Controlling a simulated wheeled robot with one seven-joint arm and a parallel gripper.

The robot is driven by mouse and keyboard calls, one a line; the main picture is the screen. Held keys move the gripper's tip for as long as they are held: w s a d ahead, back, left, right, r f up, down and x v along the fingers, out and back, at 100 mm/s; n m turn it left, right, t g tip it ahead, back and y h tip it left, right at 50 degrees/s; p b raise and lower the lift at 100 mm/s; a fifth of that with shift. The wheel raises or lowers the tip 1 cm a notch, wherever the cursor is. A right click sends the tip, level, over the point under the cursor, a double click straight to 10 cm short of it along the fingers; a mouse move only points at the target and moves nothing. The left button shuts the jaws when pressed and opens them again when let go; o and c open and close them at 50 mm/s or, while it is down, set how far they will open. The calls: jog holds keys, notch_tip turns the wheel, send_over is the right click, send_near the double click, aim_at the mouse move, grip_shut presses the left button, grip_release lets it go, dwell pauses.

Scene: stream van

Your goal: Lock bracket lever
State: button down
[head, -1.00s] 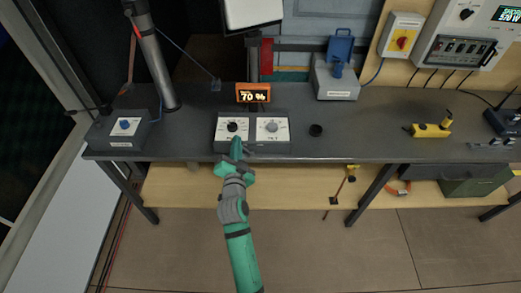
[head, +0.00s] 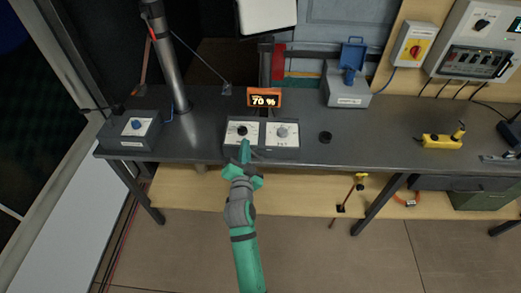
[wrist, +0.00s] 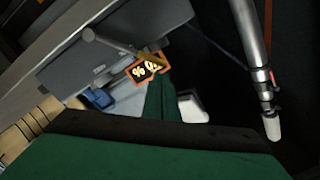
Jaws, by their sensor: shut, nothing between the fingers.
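My gripper (head: 244,152) is shut and empty. In the head view its tips are at the front edge of the two-dial control box (head: 282,133), just below the left dial; whether they touch it I cannot tell. The green fingers (wrist: 160,100) also show in the wrist view. I cannot say for sure which part is the bracket lever. One candidate is a yellow-topped lever (head: 361,177) below the bench's front edge, to the right of my gripper. Another is a grey pole (head: 168,62) with a red mark, at the back left.
An orange display (head: 264,98) reading 70 % stands behind the control box.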

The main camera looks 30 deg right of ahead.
jog(key=s+a+r, duration=0.2)
jog(key=s+a, duration=0.2)
jog(key=s, duration=0.6)
jog(key=shift+s+r, duration=0.15)
jog(key=shift+r, duration=0.15)
